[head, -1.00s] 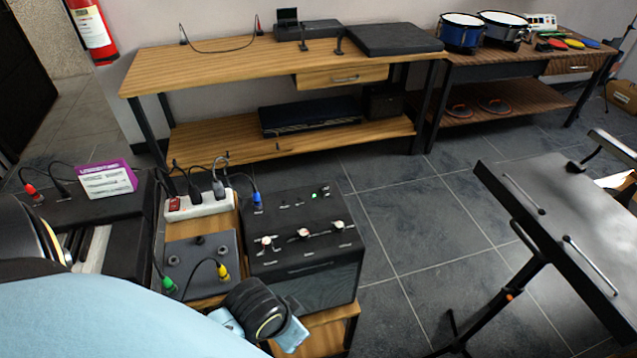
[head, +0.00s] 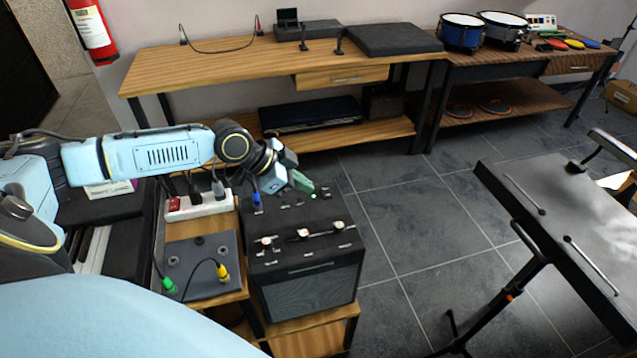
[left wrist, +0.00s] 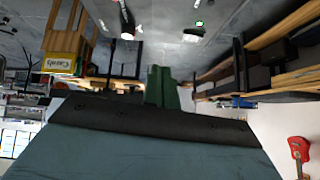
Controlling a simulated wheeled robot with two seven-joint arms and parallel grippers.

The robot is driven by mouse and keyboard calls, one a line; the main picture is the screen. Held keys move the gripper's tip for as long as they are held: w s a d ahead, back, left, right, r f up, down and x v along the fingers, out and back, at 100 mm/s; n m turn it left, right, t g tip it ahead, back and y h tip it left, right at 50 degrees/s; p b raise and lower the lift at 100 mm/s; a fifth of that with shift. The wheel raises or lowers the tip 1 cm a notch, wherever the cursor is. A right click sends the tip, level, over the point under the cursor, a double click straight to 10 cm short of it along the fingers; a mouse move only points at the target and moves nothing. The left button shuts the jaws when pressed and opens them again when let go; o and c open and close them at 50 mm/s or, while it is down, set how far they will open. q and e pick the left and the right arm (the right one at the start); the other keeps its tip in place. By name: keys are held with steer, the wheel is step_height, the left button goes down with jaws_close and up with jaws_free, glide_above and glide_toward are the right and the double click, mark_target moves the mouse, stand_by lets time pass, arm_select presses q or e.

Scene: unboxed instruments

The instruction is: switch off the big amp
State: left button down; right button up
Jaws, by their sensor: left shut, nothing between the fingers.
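The big amp (head: 312,292) is a black box on a wooden stand in the head view, with a dark front grille. Its top panel holds knobs, plugged-in connectors and a small lit green light (head: 313,196) near the back right. My left gripper (head: 301,182) is shut and empty, with green fingertips just beside and behind that light. Whether they touch the panel I cannot tell. In the left wrist view the shut green fingers (left wrist: 161,88) point toward a dark surface, where the green light (left wrist: 199,23) shows. My right gripper is not in view.
A white power strip (head: 198,205) with a red switch and plugs stands left of the amp. A grey pedal (head: 200,252) with green and yellow plugs lies in front of it. A black music stand (head: 560,240) is at right. Open floor lies between stand and amp.

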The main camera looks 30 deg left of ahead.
arm_select(q)
steer(key=w+a+r+n+t, duration=0.1)
steer(key=w+a+r, duration=0.1)
steer(key=a, duration=0.3)
steer(key=shift+r+y, duration=0.3)
steer(key=shift+r, duration=0.35)
steer(key=shift+w+f, duration=0.1)
steer(key=b, duration=0.1)
glide_above(329, 188)
steer(key=s+a, duration=0.1)
steer(key=s, duration=0.2)
step_height(329, 188, down, 7)
steer(key=shift+w+f, duration=0.1)
steer(key=shift+w, duration=0.05)
steer(key=shift+a+f+b, duration=0.25)
steer(key=shift+f+b, duration=0.05)
steer(key=shift+f, duration=0.95)
steer(key=shift+w+f, duration=0.1)
steer(key=shift+f, duration=0.5)
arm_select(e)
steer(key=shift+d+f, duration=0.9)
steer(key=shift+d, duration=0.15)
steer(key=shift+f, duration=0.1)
